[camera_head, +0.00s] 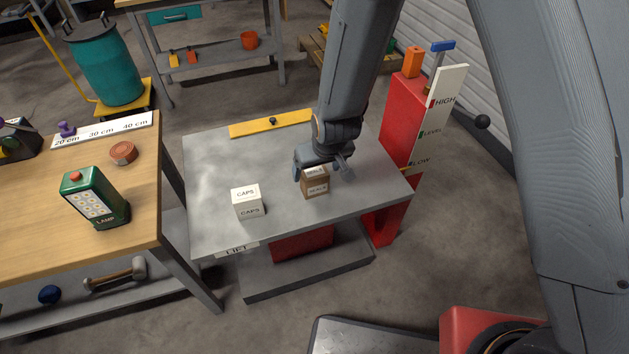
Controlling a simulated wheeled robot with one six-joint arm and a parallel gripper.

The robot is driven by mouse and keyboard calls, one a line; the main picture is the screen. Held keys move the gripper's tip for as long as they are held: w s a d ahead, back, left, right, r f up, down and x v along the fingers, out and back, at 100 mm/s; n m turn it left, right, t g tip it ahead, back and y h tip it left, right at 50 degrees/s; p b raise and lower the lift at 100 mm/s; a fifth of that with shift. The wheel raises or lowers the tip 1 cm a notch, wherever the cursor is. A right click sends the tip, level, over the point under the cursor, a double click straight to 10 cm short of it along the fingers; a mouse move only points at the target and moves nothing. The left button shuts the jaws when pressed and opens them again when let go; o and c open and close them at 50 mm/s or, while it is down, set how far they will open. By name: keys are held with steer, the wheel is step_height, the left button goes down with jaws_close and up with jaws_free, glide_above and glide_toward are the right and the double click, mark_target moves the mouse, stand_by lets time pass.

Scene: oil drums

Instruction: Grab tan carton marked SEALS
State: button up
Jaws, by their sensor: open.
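The tan carton marked SEALS (316,187) stands upright on the grey top of the lift table (215,165), right of the middle. My gripper (322,174) is open and points down at the carton. Its fingers show at the carton's upper left and upper right. The carton's upper back part is partly hidden by the gripper. I cannot tell how far down the fingers reach beside it or whether they touch it.
A white carton marked CAPS (248,206) stands left of the SEALS carton. A yellow bar (272,124) lies along the table's back edge. A red stand with a level board (431,120) rises close on the right. A wooden bench (60,205) with a green lamp (97,200) is at left.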

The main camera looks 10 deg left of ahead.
mark_target(315, 174)
steer(key=shift+s+p+x, duration=0.15)
steer(key=shift+p+x, duration=0.1)
steer(key=shift+x, duration=1)
steer(key=shift+s+p+x, duration=0.1)
steer(key=shift+p+x, duration=0.15)
steer(key=shift+x, duration=1.05)
steer(key=shift+f, duration=0.1)
steer(key=c, duration=1.2)
